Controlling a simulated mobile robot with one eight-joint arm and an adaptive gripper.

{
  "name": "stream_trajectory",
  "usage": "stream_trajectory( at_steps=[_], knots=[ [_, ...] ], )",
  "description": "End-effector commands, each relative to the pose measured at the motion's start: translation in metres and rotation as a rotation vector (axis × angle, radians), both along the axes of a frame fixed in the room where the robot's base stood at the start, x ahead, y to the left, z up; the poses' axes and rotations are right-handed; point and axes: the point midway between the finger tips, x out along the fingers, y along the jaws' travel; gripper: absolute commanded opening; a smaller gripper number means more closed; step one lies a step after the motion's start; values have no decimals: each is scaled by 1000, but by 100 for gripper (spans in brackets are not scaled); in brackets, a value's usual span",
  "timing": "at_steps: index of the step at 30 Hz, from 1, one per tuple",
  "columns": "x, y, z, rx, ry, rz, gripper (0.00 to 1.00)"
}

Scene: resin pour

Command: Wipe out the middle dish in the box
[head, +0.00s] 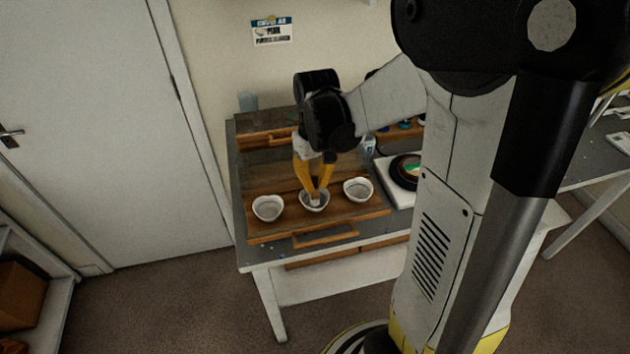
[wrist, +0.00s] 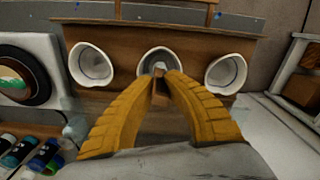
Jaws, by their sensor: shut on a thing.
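A wooden box (head: 262,236) on the grey table holds three bowl-like dishes in a row. The middle dish (head: 304,205) is grey inside and sits between two white dishes; it also shows at the top centre of the wrist view (wrist: 146,64). My gripper (head: 316,196) points down over the middle dish, its yellow fingers closed together on a small whitish thing, perhaps a wipe. In the wrist view my gripper (wrist: 160,76) has that pale wad (wrist: 158,67) at its tips, within the dish's outline. Whether it touches the bottom is hidden.
The left dish (head: 267,208) and right dish (head: 358,189) stand close on either side. A white device with a dark round plate (head: 405,172) is right of the box. Small dark bottles (wrist: 20,151) show in the wrist view. A door (head: 100,120) is at left.

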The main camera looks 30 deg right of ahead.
Motion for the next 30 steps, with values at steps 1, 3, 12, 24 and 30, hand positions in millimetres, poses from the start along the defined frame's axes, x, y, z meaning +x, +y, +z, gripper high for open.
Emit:
stream_trajectory(
  at_steps=[1,3,12,24,30],
  knots=[
    [0,0,0,0,0,0,0],
    [0,0,0,0,0,0,0],
    [0,0,25,0,0,0,0],
    [0,0,72,0,0,0,0],
    [0,0,70,0,0,0,0]
  ],
)
